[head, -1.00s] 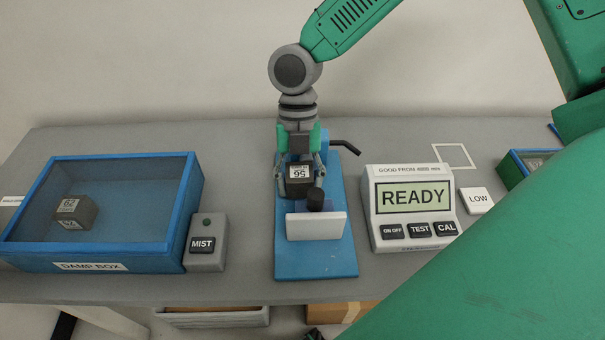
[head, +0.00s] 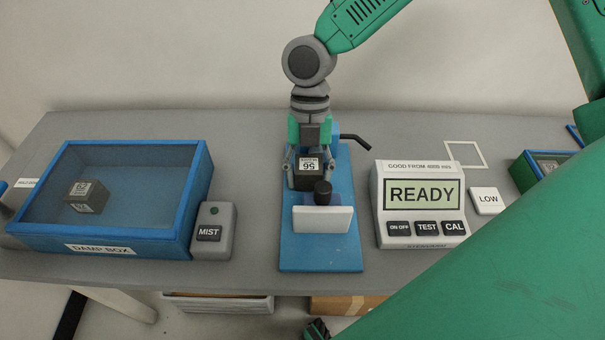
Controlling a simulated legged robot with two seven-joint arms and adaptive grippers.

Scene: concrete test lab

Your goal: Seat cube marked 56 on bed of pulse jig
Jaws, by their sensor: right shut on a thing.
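The dark cube marked 56 (head: 309,176) is held in my right gripper (head: 308,162), which points down over the blue pulse jig (head: 320,254). The gripper's fingers are shut on the cube's left and right sides. The cube's 56 label faces up and towards me. The cube is just behind the jig's black knob (head: 322,191) and white front plate (head: 323,220). The jig's bed under the cube is hidden, so I cannot tell whether the cube touches it.
The blue damp box (head: 100,240) at left holds a cube marked 62 (head: 86,196). A MIST button box (head: 211,231) stands beside it. A meter reading READY (head: 420,204) and a LOW pad (head: 487,201) are at right. A black bent handle (head: 356,139) sticks out behind the jig.

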